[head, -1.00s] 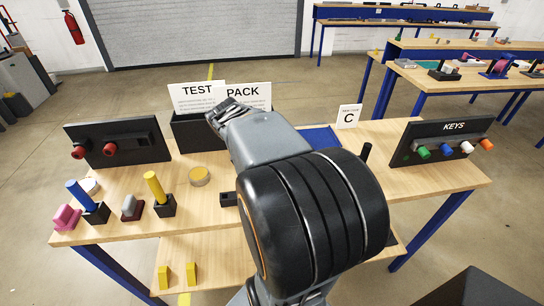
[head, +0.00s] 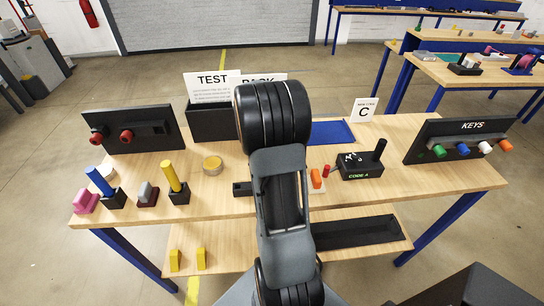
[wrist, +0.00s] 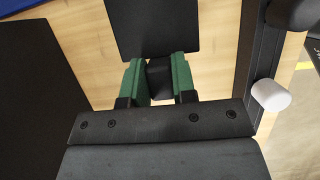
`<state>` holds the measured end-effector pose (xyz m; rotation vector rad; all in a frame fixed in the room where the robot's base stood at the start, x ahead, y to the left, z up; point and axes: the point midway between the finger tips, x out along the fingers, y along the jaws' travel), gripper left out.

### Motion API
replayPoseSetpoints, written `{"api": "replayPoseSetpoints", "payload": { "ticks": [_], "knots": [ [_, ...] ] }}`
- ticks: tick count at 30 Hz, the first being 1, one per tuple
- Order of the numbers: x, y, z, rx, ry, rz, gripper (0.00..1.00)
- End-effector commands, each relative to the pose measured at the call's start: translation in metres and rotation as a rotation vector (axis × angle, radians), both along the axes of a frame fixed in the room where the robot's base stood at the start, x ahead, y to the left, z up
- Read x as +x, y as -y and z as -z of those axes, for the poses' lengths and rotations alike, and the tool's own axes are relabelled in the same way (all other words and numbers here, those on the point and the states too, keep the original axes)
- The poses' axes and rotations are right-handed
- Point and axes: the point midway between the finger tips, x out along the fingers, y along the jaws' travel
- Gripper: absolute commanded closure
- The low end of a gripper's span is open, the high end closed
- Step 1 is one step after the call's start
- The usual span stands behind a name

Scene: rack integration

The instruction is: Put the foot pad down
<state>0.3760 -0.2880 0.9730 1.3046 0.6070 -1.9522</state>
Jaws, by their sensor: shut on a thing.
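In the wrist view my gripper (wrist: 159,66) has two green fingers shut on a small black block, which I take as part of the foot pad (wrist: 160,82). A flat black plate (wrist: 153,27) shows just beyond the fingertips and overlaps the block. I cannot tell for certain whether plate and block are one piece. Pale wooden surface shows on both sides of the plate. In the head view my arm hides my gripper and the foot pad.
The wooden bench (head: 225,205) carries a black TEST PACK bin (head: 212,124), a blue mat (head: 331,132), a CODE 4 box (head: 360,167) and a KEYS panel (head: 461,140). Left are a yellow post (head: 171,176) and blue post (head: 99,181). A white knob (wrist: 271,95) is right of my gripper.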

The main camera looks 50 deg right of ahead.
Motion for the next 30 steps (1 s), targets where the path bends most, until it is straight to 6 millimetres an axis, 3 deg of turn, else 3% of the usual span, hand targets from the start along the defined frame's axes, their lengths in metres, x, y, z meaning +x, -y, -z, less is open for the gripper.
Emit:
{"api": "replayPoseSetpoints", "payload": {
  "ticks": [5, 13, 25, 26, 30],
  "knots": [
    [0.003, 0.004, 0.005, 0.0, 0.0, 0.0, 1.0],
    [0.004, 0.005, 0.036, 0.001, -0.001, -0.001, 1.0],
    [0.004, 0.005, 0.042, -0.001, 0.001, 0.0, 1.0],
    [0.005, 0.005, 0.042, -0.001, 0.001, 0.0, 0.74],
    [0.005, 0.004, 0.041, 0.0, 0.0, -0.001, 0.61]
  ]
}}
